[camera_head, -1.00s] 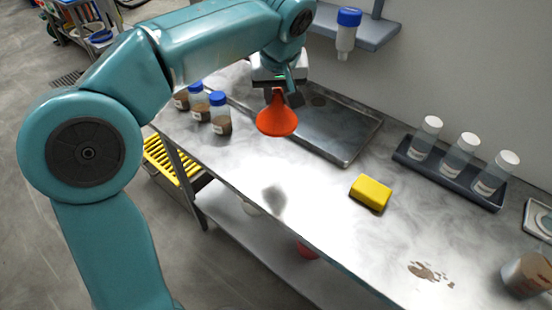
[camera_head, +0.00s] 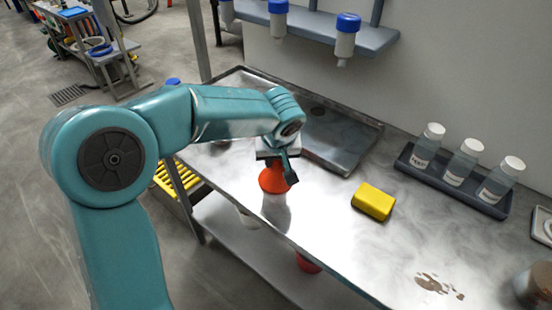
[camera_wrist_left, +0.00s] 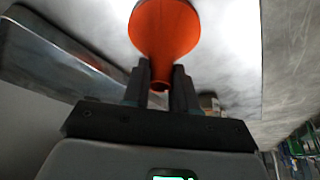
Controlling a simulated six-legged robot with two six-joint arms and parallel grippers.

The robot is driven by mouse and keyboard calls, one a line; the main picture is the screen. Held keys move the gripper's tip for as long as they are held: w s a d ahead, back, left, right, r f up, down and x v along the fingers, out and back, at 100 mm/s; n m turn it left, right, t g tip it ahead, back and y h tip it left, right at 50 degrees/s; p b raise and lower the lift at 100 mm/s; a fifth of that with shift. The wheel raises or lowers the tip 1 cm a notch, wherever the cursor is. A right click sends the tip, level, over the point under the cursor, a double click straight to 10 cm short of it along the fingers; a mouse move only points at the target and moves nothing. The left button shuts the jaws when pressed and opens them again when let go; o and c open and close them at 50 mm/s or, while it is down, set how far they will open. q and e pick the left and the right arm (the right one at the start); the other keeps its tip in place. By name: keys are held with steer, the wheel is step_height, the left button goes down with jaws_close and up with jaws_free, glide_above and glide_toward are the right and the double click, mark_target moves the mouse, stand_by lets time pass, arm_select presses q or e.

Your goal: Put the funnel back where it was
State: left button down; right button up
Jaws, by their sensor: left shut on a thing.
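The orange-red funnel (camera_head: 272,181) is near the front edge of the metal bench (camera_head: 330,222) in the head view, wide mouth down and stem up. My left gripper (camera_head: 278,161) is above it. In the left wrist view the funnel (camera_wrist_left: 164,32) shows between the two fingers of my left gripper (camera_wrist_left: 160,88), shut on its narrow stem. A reflection shows below the funnel; I cannot tell whether its rim touches the bench. My right gripper is not in view.
A yellow sponge-like block (camera_head: 373,201) lies right of the funnel. A metal tray (camera_head: 345,163) is behind it. A dark rack (camera_head: 455,183) holds three white-capped bottles. Brown spill (camera_head: 437,284) lies at the front right. A shelf (camera_head: 373,40) with blue-capped bottles hangs at the back.

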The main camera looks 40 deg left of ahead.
arm_select(q)
steer(key=shift+f+b, duration=0.2)
steer(key=shift+b, duration=0.1)
steer(key=c, duration=0.9)
jaws_free()
steer(key=shift+r, duration=0.1)
steer(key=shift+r+p, duration=0.3)
steer(key=shift+p, duration=0.15)
steer(key=v, duration=1.1)
steer(key=shift+s+d+r+p, duration=0.1)
steer(key=shift+s+r+p, duration=0.05)
steer(key=shift+r+p, duration=0.2)
steer(key=shift+s+f, duration=0.1)
